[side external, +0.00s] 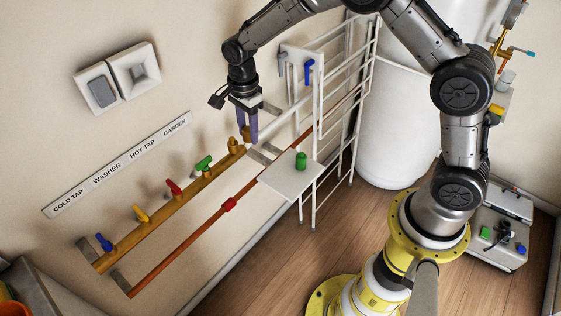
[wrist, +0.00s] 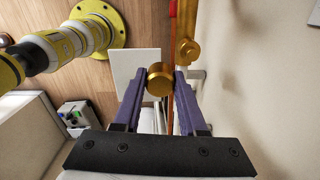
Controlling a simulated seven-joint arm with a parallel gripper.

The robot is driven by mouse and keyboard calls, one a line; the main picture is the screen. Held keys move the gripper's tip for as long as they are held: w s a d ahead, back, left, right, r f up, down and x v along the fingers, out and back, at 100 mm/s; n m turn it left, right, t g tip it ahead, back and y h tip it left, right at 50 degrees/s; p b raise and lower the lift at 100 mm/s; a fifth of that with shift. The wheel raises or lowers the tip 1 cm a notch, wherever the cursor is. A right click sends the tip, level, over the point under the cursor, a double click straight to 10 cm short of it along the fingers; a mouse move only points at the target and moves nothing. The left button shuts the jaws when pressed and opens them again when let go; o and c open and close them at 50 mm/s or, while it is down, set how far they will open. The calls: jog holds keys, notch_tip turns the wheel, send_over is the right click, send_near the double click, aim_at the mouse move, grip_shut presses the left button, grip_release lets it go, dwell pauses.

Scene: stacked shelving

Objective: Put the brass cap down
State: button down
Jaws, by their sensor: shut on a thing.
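The brass cap (wrist: 159,80) is a short gold cylinder in the wrist view. My gripper (wrist: 160,92) is shut on it, with one purple finger on each side. In the side external view my gripper (side external: 247,133) points down near the wall, just above the far end of the brass pipe; the cap (side external: 245,132) is mostly hidden between the fingers there. A small white shelf (side external: 283,182) stands to the right of and below my gripper, and it also shows behind the cap in the wrist view (wrist: 127,72).
A green object (side external: 301,161) stands on the white shelf. The brass pipe (side external: 180,198) carries several coloured taps and a brass end fitting (side external: 233,146). A white rack (side external: 335,90) stands right of my gripper. Most of the shelf is clear.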

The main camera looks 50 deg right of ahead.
jog(key=s+d+f, duration=0.2)
jog(key=s+d, duration=0.1)
jog(key=s, duration=0.8)
jog(key=s+d+f, duration=0.2)
jog(key=s+d, duration=0.1)
jog(key=s, duration=0.7)
send_over(286, 181)
jog(key=s, duration=0.2)
jog(key=f, duration=0.8)
jog(key=shift+w+f, duration=1)
jog(key=shift+f, duration=1.55)
jog(key=shift+f, duration=0.15)
jog(key=shift+c, duration=2.3)
grip_release()
